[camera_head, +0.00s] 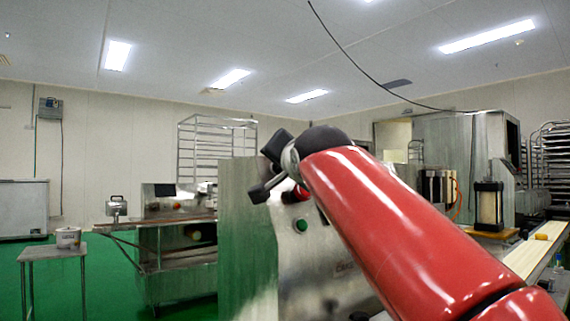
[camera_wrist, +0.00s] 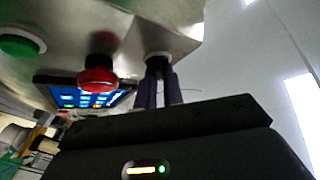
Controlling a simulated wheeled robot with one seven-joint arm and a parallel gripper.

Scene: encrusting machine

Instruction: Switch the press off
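The press's metal control panel (camera_wrist: 130,25) shows close up in the wrist view. A green button (camera_wrist: 22,42) is at its left, a red mushroom button (camera_wrist: 98,76) is in the middle, and a dark switch knob (camera_wrist: 158,58) in a silver ring is at the right. My gripper (camera_wrist: 159,76) has its two purplish fingers at this knob, with only a narrow gap between them. They look shut on its grip, which they mostly hide. In the head view the green button (camera_head: 301,225) shows below my dark wrist; the knob is hidden there.
A lit blue screen (camera_wrist: 85,98) is just behind the red button in the wrist view. A steel machine with a tray (camera_head: 180,218) and a small table (camera_head: 55,253) with a pot (camera_head: 68,238) stand at left. A conveyor (camera_head: 530,255) is at right.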

